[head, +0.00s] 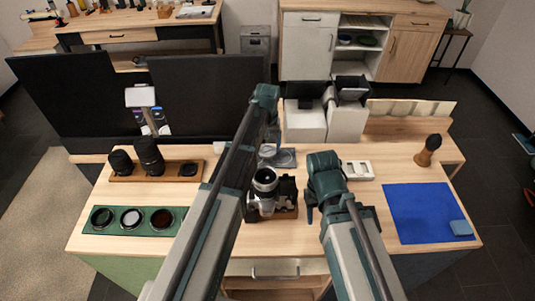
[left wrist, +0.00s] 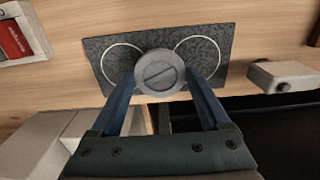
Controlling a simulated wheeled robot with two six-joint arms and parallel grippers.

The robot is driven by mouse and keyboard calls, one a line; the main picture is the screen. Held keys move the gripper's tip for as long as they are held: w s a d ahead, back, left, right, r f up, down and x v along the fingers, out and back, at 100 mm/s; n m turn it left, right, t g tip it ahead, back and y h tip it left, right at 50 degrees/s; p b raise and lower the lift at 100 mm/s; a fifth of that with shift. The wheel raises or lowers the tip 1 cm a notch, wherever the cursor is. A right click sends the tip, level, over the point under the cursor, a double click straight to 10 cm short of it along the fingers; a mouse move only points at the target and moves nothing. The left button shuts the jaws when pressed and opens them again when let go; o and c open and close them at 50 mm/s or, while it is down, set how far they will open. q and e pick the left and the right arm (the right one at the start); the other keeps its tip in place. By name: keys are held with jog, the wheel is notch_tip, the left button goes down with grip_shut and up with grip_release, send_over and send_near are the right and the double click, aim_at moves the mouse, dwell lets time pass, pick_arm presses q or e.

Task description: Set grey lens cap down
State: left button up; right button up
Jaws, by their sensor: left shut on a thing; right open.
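My left gripper (left wrist: 164,78) is shut on the grey lens cap (left wrist: 159,72), a round disc with a slot across its face. The cap is in front of a dark speckled plate (left wrist: 122,48) with two pale rings, overlapping the space between them. I cannot tell whether it touches the plate. In the head view the plate (head: 287,158) lies behind the camera, and my left gripper (head: 268,148) is mostly hidden by its arm. My right gripper (head: 309,210) is open beside the camera, its fingers partly hidden.
A camera (head: 265,184) stands on a wooden base in front of the plate. A white tray (head: 358,170) is to the right, white boxes (head: 305,121) behind. A green filter tray (head: 99,220), a wooden lens tray (head: 181,178) and a blue mat (head: 418,210) flank the workspace.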

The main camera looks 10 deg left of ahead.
aim_at(268, 150)
pick_arm(q)
notch_tip(268, 150, down, 2)
jog(key=shift+f+b, duration=0.1)
jog(key=shift+b, duration=0.55)
pick_arm(e)
notch_tip(268, 150, down, 2)
jog(key=shift+f, duration=0.1)
pick_arm(q)
jog(key=o, duration=1.3)
notch_tip(268, 150, up, 12)
jog(key=p, duration=1.2)
jog(key=shift+r, duration=0.2)
pick_arm(e)
notch_tip(268, 150, up, 12)
